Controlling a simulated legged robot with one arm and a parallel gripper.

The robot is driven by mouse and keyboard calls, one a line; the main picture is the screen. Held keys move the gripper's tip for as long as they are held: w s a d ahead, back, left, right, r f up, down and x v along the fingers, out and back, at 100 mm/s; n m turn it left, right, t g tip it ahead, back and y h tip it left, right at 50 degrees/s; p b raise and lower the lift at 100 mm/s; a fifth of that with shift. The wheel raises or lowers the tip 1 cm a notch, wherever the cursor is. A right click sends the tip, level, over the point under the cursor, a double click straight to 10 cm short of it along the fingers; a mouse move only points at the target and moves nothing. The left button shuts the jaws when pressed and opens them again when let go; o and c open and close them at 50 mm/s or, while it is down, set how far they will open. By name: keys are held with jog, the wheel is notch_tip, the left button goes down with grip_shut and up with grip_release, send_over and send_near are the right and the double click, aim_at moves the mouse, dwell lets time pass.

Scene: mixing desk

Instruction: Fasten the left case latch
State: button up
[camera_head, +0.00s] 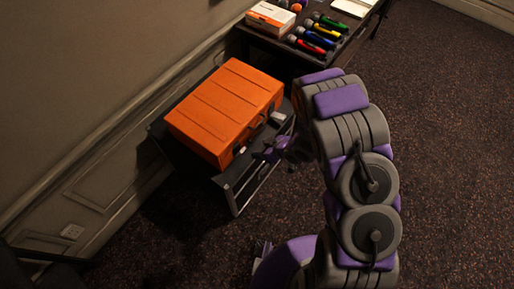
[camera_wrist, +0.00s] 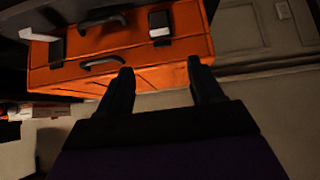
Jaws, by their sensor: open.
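The closed-looking orange case (camera_head: 225,105) lies on a small dark table. Its front shows in the wrist view (camera_wrist: 130,72), which appears upside down. Its left latch (camera_head: 239,151), dark with a pale end, appears as the right-hand latch (camera_wrist: 160,26) in the wrist view. I cannot tell whether it is fastened. The other latch (camera_head: 276,118) also shows in the wrist view (camera_wrist: 56,46). A dark handle (camera_wrist: 102,62) sits between them. My gripper (camera_wrist: 162,70) is open and empty, its fingers in front of the case. In the head view my gripper (camera_head: 268,151) is beside the case front, partly hidden.
The small dark table (camera_head: 240,190) stands by the panelled wall (camera_head: 90,90). A dark desk behind holds a white and orange box (camera_head: 270,18) and several coloured-handled tools (camera_head: 318,36). Speckled carpet (camera_head: 445,130) is clear at right.

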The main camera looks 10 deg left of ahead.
jog(key=shift+s+d+r, duration=0.15)
jog(key=shift+d+r, duration=0.15)
jog(key=shift+r, duration=0.05)
